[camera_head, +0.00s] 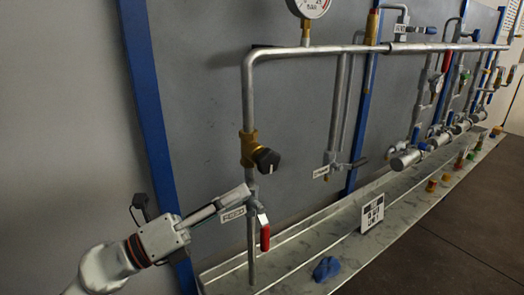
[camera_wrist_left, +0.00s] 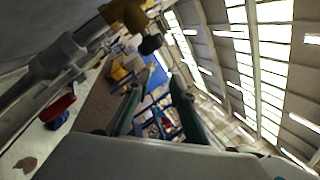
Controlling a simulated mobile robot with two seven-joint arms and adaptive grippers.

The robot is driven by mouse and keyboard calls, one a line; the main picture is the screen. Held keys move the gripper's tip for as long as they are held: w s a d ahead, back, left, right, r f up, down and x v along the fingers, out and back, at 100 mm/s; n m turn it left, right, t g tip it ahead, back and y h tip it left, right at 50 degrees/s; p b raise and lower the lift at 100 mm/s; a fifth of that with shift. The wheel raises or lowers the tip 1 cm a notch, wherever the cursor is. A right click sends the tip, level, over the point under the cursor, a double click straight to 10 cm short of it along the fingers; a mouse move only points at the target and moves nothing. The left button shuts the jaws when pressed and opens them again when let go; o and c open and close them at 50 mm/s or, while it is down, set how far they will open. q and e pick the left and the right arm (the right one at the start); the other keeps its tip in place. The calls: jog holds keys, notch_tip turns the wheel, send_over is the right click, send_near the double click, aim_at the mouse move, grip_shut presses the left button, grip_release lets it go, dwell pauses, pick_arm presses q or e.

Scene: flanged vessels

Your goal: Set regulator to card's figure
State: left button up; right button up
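The regulator, a brass body (camera_head: 248,148) with a black knob (camera_head: 266,160), sits on the vertical pipe at the left end of the line. A round white gauge (camera_head: 310,6) stands above on the top pipe, cut by the picture edge. A black and white card (camera_head: 372,213) stands on the tray edge; its figure is too small to read. My left gripper (camera_head: 240,195) is below and left of the knob, apart from it. In the wrist view the two fingers (camera_wrist_left: 158,85) are spread with nothing between them, and the knob (camera_wrist_left: 150,44) shows beyond. My right gripper is out of view.
A red-handled valve (camera_head: 264,238) and a white tag (camera_head: 232,214) are close to my left gripper. More pipes and valves run to the right. The space left of the knob is clear.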

aim_at(264, 151)
pick_arm(q)
jog(key=w+r+m+y, duration=0.4)
jog(key=r+m, duration=0.2)
jog(key=m, duration=0.2)
jog(key=p+x, duration=0.1)
jog(key=x, duration=0.5)
jog(key=shift+d, duration=0.2)
grip_shut()
